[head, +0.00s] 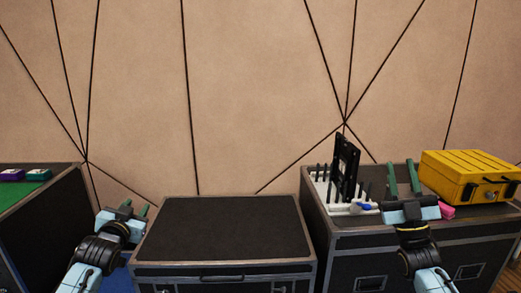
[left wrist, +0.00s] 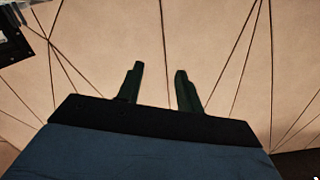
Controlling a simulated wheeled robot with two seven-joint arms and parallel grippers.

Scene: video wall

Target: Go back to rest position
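My left gripper (head: 136,207) is raised at the lower left, in front of the gap between the left case and the middle case. In the left wrist view its two dark green fingers (left wrist: 158,85) stand apart with nothing between them. My right gripper (head: 402,178) is in front of the right case. Its two green fingers point up, apart, with nothing seen between them. Both grippers are empty.
The middle black case (head: 224,228) has a bare top. The right case (head: 345,240) bears a white rack (head: 340,209) with black tools, a tall black frame (head: 346,168), a pink block (head: 447,211) and a yellow toolbox (head: 470,175). The left case (head: 45,235) has a green top.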

